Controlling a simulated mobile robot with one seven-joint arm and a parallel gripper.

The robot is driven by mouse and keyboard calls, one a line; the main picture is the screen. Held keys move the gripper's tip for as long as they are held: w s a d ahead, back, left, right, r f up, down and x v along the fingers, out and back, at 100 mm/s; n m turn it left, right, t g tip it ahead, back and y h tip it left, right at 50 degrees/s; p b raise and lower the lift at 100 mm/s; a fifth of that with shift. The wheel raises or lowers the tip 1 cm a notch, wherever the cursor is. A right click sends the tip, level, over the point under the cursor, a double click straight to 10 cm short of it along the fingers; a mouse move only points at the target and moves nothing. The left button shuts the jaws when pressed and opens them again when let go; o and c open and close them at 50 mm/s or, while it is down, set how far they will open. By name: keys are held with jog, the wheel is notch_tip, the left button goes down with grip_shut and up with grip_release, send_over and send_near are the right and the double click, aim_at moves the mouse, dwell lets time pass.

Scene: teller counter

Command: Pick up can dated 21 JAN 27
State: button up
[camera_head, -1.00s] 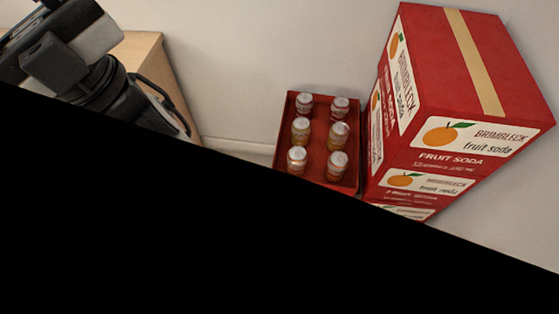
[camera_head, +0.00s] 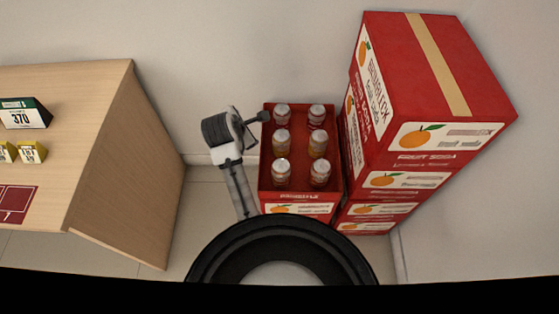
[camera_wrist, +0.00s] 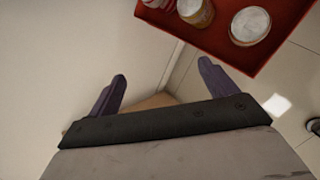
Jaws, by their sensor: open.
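Several cans with pale silvery lids stand upright in two columns in an open red crate (camera_head: 300,158) in the head view. One can (camera_head: 281,172) is at the front left and another (camera_head: 320,172) at the front right. No date is readable, so I cannot tell which can is dated 21 JAN 27. In the wrist view the crate (camera_wrist: 262,62) is at the top right, with a can (camera_wrist: 250,25) near its corner and others cut off by the frame edge. My gripper (camera_wrist: 162,72) is open and empty, its purple fingers apart, beside the crate and touching no can.
A stack of red fruit soda boxes (camera_head: 430,100) stands right of the crate, higher than it. A wooden counter (camera_head: 100,140) is at the left, with a 370 sign (camera_head: 25,115) and yellow tags (camera_head: 32,153). A pale wall (camera_head: 240,50) is close behind the crate.

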jog(key=s+d+f+n+g+h, duration=0.2)
jog(key=s+d+f+g, duration=0.2)
jog(key=s+d+f, duration=0.25)
jog(key=shift+g, duration=0.4)
jog(key=x, duration=0.8)
jog(key=shift+d+f, duration=0.2)
jog(key=shift+d, duration=0.15)
jog(key=shift+a+p+x, duration=0.1)
jog(key=shift+p+x, duration=0.2)
jog(key=shift+x, duration=1.15)
jog(key=shift+a+p+x, duration=0.15)
jog(key=shift+p+x, duration=0.1)
jog(key=shift+x, duration=1.2)
jog(key=shift+s, duration=0.1)
jog(key=c, duration=1.3)
